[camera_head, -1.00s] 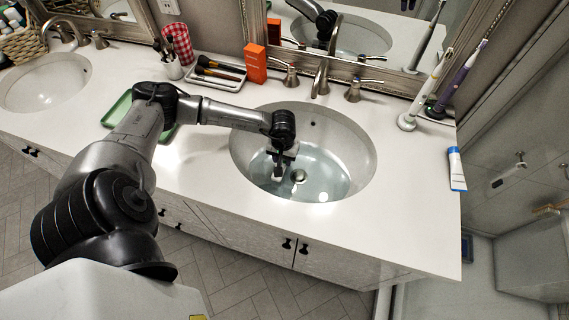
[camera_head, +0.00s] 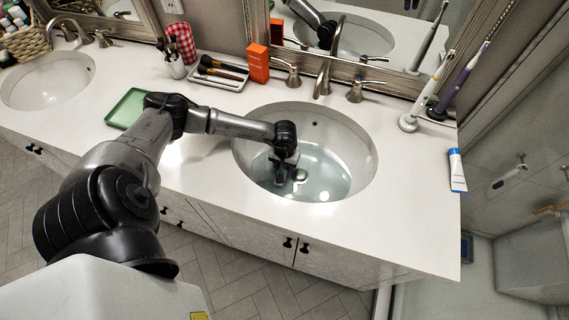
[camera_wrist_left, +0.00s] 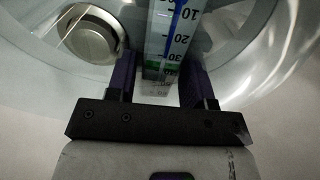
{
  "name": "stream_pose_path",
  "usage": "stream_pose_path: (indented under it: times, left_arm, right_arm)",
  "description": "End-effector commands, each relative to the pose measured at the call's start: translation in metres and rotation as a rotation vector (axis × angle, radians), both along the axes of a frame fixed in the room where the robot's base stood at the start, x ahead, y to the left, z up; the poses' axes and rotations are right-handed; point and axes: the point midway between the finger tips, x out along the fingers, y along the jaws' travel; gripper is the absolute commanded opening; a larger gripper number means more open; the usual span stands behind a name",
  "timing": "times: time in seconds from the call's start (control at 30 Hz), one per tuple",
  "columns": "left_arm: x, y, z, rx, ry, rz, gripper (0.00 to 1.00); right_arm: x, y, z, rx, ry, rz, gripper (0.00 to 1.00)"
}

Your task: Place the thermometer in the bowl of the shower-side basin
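The shower-side basin (camera_head: 345,130) is the right-hand sink, a white oval bowl with bluish water in its lower part. My left gripper (camera_head: 285,178) reaches down inside this bowl, left of the drain (camera_head: 301,175). In the left wrist view the thermometer (camera_wrist_left: 166,45), a white strip with a blue column, green band and printed numbers, lies between the fingers of my left gripper (camera_wrist_left: 160,82). The fingers stand apart, with a gap beside the thermometer on the left. In the head view the thermometer is not clearly visible behind the gripper. My right gripper is out of view.
A faucet (camera_head: 323,75) with two handles stands behind the basin. A brush tray (camera_head: 215,82), orange box (camera_head: 258,63) and green tray (camera_head: 127,108) are to the left. Electric toothbrushes (camera_head: 411,118) and a tube (camera_head: 457,170) are to the right. The front counter is clear.

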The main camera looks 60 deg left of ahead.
Motion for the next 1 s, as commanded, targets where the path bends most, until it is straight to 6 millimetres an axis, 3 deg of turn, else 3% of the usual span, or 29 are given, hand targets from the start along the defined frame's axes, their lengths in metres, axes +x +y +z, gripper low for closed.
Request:
stream_pose_path:
  times: [0.13, 0.47, 1.0]
  left_arm:
    - [0.000, 0.000, 0.000, 0.000, 0.000, 0.000, 0.61]
    - [0.000, 0.000, 0.005, 0.000, -0.001, 0.000, 0.61]
    - [0.001, 0.000, 0.094, 0.002, -0.004, -0.001, 0.61]
  right_arm:
    - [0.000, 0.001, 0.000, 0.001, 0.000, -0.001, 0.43]
    - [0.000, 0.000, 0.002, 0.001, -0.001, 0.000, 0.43]
    - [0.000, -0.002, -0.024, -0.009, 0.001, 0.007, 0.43]
